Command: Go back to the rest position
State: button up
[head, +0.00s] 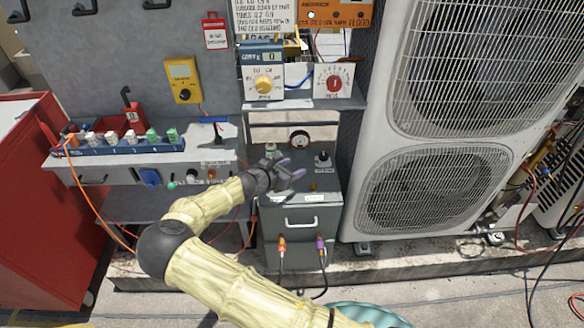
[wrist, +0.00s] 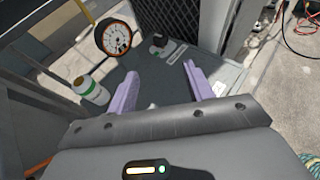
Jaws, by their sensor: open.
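My gripper (head: 291,173) is in front of the grey cabinet (head: 301,216), close to its top, in the head view. In the wrist view its two purple fingers (wrist: 160,88) are spread apart with nothing held between them. Below and beyond the fingers is the cabinet's grey top. A round gauge (head: 299,140) stands behind the gripper, and it also shows in the wrist view (wrist: 116,38). A small black knob (head: 322,158) is just right of the gripper, apart from it. My arm covers part of the bench and the cabinet's left side.
A condenser with two fan grilles (head: 434,190) stands at the right. A bench with a blue rack (head: 120,146) of coloured plugs is at the left, next to a red cabinet (head: 45,200). Hoses hang below the grey cabinet. The floor in front is mostly clear.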

dwell(0.3)
jog(key=s+d+m+g, duration=0.1)
jog(key=s+d+m, duration=0.1)
jog(key=d, duration=0.1)
jog(key=s+d+m+g, duration=0.2)
jog(key=d+m, duration=0.1)
jog(key=s+d+f+m+g+y, duration=0.1)
jog(key=s+d+m+g, duration=0.1)
jog(key=d+m, duration=0.1)
jog(key=shift+s+d, duration=0.25)
jog(key=shift+d, duration=0.3)
jog(key=s+d+r+m+g+y, duration=0.1)
jog(key=s+r+m+y, duration=0.3)
jog(key=s+r+m, duration=0.55)
jog(key=s+d+r+m+g+y, duration=0.1)
jog(key=s+r+m+y, duration=0.4)
jog(key=s+m, duration=0.65)
notch_tip(320, 180, up, 14)
jog(key=s+n+p, duration=0.1)
jog(key=n+p, duration=0.1)
jog(key=p, duration=1.1)
jog(key=shift+s+h+p, duration=0.3)
jog(key=shift+s, duration=0.05)
